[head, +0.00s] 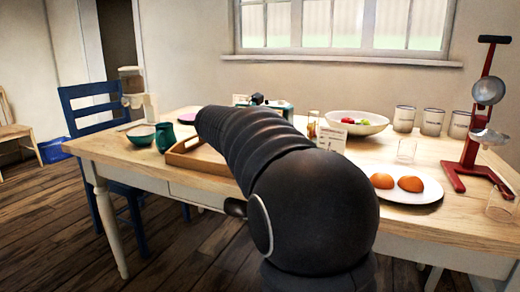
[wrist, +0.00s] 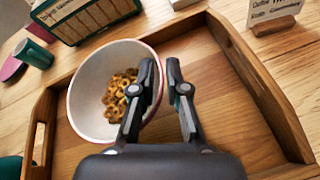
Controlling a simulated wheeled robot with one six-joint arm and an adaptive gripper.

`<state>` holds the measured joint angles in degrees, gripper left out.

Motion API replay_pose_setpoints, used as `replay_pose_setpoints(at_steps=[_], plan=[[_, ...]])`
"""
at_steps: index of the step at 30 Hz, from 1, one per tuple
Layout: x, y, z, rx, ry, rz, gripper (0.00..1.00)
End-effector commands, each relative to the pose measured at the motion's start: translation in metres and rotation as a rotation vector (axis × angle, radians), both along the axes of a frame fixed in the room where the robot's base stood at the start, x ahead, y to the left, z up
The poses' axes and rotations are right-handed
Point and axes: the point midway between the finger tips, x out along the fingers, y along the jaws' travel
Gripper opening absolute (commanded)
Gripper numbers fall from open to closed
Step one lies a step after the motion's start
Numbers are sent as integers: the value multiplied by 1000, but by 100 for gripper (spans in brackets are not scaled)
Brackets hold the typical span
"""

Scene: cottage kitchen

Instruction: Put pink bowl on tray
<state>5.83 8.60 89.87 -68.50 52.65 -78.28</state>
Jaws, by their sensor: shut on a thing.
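The pink bowl (wrist: 88,108) shows in the wrist view, pale inside with a pink rim and small brown ring-shaped pieces in it. My gripper (wrist: 160,72) is shut on the bowl's right rim, one finger inside and one outside. The wooden tray (wrist: 262,78) lies under and around the bowl, which covers part of its left side. I cannot tell whether the bowl touches the tray floor or hangs just above it. In the head view the tray's left end (head: 176,158) shows, while my arm hides the gripper and the pink bowl.
A green cup (wrist: 34,54) and a dark green box (wrist: 85,18) stand beyond the tray. A small sign (wrist: 272,14) stands at its far right. In the head view, a teal bowl (head: 141,141) sits left, and a plate with orange halves (head: 407,196) sits right.

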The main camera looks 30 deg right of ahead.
Motion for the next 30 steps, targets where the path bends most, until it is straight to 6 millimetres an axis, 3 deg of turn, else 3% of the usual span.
replay_pose_setpoints(at_steps=[8, 20, 21, 24, 30], plan=[[0, 1, -36, 1, 2, 2, 0], [0, 1, -40, 1, 0, 1, 0], [0, 1, -40, 1, 0, 1, 18], [0, 1, -40, 0, 1, 2, 40], [0, 1, -40, 0, 1, 2, 40]])
